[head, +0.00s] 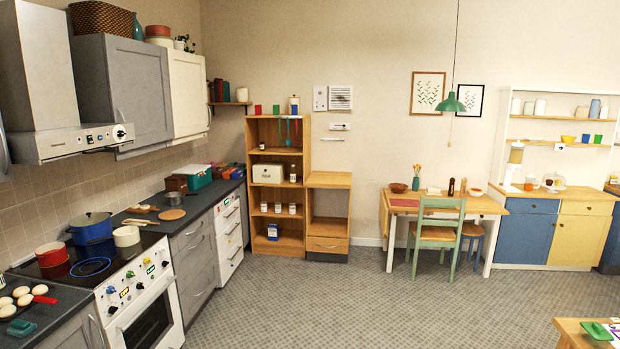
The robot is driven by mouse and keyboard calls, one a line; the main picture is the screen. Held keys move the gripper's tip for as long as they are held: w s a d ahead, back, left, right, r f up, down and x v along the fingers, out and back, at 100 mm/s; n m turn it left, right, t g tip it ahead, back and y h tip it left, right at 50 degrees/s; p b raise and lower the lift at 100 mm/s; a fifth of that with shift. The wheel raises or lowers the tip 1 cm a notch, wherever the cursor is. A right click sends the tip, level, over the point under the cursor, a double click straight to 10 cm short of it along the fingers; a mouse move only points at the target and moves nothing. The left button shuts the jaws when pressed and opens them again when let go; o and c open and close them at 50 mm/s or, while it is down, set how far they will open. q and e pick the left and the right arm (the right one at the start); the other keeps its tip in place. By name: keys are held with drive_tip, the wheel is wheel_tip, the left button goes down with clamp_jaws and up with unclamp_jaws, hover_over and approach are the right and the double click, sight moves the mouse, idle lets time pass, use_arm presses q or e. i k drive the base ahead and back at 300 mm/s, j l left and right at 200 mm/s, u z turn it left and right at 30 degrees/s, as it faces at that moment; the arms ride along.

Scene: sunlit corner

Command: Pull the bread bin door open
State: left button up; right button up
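A cream box with a small dark mark on its front, which looks like the bread bin (267,173), sits on a middle shelf of the wooden shelf unit (250,214) against the back wall. Its front looks closed, but it is small and far off, so the door's edges cannot be made out. The box stands well across the room from me. Neither of my grippers is in view.
A dark counter (196,207) with a white stove (147,312) runs along the left wall. A wooden table (476,206) with a green chair (436,234) stands at the back right. The patterned floor (310,305) between me and the shelf unit is clear. A low wooden table (572,335) is at the bottom right.

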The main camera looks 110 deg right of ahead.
sight(262, 174)
drive_tip(key=z, duration=3.35)
drive_tip(key=i+z, duration=0.2)
drive_tip(key=i, duration=7.15)
